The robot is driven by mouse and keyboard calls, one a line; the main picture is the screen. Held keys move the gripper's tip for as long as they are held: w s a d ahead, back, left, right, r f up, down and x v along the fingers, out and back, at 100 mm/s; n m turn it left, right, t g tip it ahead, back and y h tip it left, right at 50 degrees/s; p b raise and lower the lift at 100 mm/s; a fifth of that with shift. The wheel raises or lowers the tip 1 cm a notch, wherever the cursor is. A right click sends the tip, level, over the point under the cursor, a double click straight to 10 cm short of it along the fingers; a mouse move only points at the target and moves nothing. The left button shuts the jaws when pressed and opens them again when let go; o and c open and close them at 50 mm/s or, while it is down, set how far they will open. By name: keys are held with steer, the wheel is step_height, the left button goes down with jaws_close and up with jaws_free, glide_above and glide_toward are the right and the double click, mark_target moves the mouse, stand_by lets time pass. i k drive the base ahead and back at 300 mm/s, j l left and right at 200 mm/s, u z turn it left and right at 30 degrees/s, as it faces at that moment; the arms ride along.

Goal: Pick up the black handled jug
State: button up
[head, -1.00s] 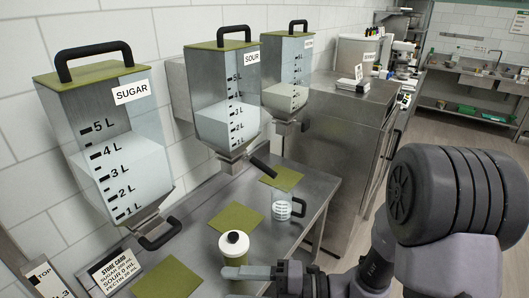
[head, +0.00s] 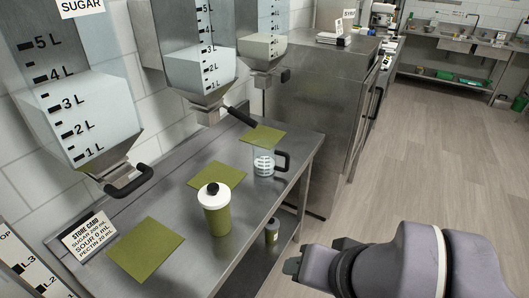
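The black-handled jug (head: 263,166) is a small clear jug with dark markings. It stands upright on the steel table, by the far green mat, with its black handle on the right side. My gripper (head: 291,266) is at the lower middle of the head view, in front of the table's right edge and well apart from the jug. Its fingers are seen end-on and small, so I cannot tell whether they are open or shut. Nothing shows held in it.
A green bottle with a white lid (head: 216,210) stands nearer on the table (head: 190,245). Green mats lie about. Wall dispensers with black levers overhang the back; one lever (head: 240,117) reaches near the jug. A small grey container (head: 272,231) sits below the table edge. Open floor lies right.

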mark_target(270, 159)
steer(key=i+l+u, duration=1)
steer(key=l+u, duration=0.2)
steer(key=i+l+u, duration=0.15)
steer(key=l+u, duration=0.15)
steer(key=l, duration=0.2)
steer(key=i+l+u, duration=0.1)
steer(key=l+u, duration=0.2)
steer(key=l, duration=0.15)
steer(key=l+u, duration=0.65)
steer(key=l, duration=0.3)
